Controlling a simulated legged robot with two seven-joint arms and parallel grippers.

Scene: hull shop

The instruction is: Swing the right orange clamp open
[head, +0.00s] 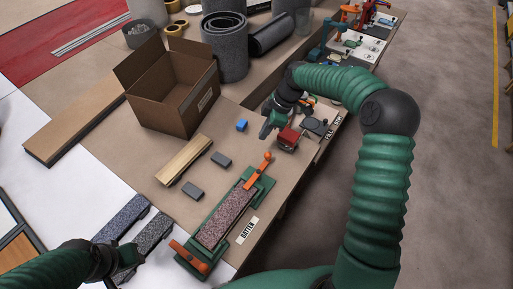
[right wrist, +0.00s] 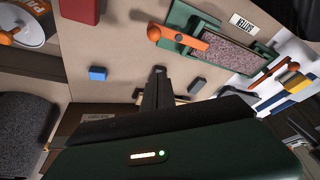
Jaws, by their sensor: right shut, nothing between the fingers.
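A green fixture (head: 218,222) holds a long speckled block (head: 226,217) and carries an orange clamp at each end. The right orange clamp (head: 257,171) is at the far end, its lever roughly in line with the block. It also shows in the right wrist view (right wrist: 180,38), its inner tip at the block's end. The left orange clamp (head: 188,256) lies crosswise at the near end. My right gripper (head: 267,128) is shut and empty, above the table beyond the right clamp, apart from it. My left gripper (head: 128,258) is at the lower left by dark blocks; its fingers are unclear.
A cardboard box (head: 172,85) stands behind. A wooden strip (head: 184,159), grey blocks (head: 221,159) and a blue cube (head: 241,125) lie left of the fixture. A red object (head: 288,138) sits near my right gripper. The table's right edge runs close to the fixture.

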